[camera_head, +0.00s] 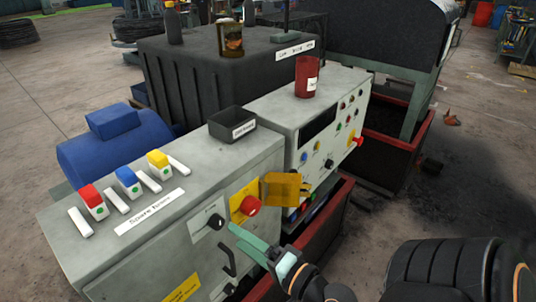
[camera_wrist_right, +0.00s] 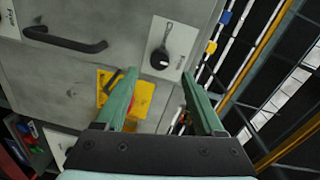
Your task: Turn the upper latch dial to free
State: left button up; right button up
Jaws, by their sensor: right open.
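The upper latch dial (camera_head: 215,221) is a black round knob on a white plate on the grey cabinet's front. It also shows in the right wrist view (camera_wrist_right: 160,58), just beyond the gap between my fingertips. A black line or pointer runs up the plate from it; I cannot read its setting. My right gripper (camera_head: 234,235) is open and empty, its green fingers pointing at the dial. In the right wrist view the two fingertips (camera_wrist_right: 158,75) stand either side of the dial's lower edge. Contact is not visible. My left gripper is not in view.
A black handle (camera_head: 228,260) is below the dial; a second dial (camera_head: 229,289) is lower down, partly cut off. A red knob (camera_head: 250,205) on a yellow plate and an open yellow flap (camera_head: 281,188) are close to the right. A red-edged bin stands beside the cabinet.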

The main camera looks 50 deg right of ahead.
jog(key=s+b, duration=0.2)
jog(key=s, duration=0.4)
jog(key=shift+s+d+r, duration=0.2)
jog(key=shift+s+d, duration=0.05)
jog(key=shift+s, duration=0.15)
dwell(0.3)
jog(key=a+f+n+g, duration=0.4)
jog(key=f+n, duration=0.4)
jog(key=f, duration=0.6)
jog(key=a+f+n+g, duration=0.4)
jog(key=a+f+n, duration=0.2)
jog(key=f+n, duration=0.3)
notch_tip(320, 180, down, 5)
jog(key=shift+s+r+y, duration=0.1)
jog(key=shift+s+y, duration=0.2)
jog(key=shift+c, duration=0.3)
